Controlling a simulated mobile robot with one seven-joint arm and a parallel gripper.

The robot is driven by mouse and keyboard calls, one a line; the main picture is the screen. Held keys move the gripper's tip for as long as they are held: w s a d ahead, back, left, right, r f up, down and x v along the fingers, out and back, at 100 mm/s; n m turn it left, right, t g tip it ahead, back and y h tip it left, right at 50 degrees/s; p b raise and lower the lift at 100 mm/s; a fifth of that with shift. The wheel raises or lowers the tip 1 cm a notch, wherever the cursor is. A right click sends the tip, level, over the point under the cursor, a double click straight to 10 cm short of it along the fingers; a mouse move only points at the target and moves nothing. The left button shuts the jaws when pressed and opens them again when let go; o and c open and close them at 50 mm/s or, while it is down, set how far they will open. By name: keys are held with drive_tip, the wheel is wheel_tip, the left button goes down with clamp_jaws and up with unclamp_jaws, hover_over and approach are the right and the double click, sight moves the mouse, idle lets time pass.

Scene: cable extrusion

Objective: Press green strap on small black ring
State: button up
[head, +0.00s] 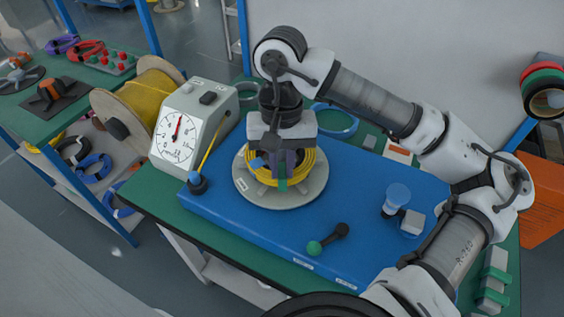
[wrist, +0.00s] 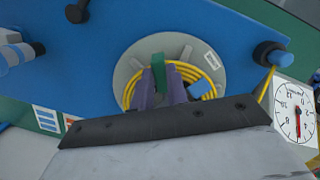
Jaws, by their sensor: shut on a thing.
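My gripper (head: 284,170) points down over a coil of yellow cable (head: 311,165) lying on a round grey disc (head: 250,195). Its purple fingers are shut on a green strap (head: 283,185), which also shows between the fingertips in the wrist view (wrist: 160,76). The strap is at the coil's edge; I cannot tell whether it touches the cable. A small blue piece (wrist: 203,91) sits on the coil beside the fingers. The coil under the gripper looks yellow, and I see no small black ring on the disc. The palm hides part of the coil.
The disc stands on a blue board (head: 350,200). A dial gauge box (head: 178,135) and yellow spool (head: 155,95) are left. Tape rolls (head: 545,85) hang at right.

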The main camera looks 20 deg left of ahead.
drive_tip(key=o, duration=0.9)
drive_tip(key=shift+c, duration=0.2)
drive_tip(key=shift+r+p, duration=1.85)
drive_tip(key=shift+r, duration=2.2)
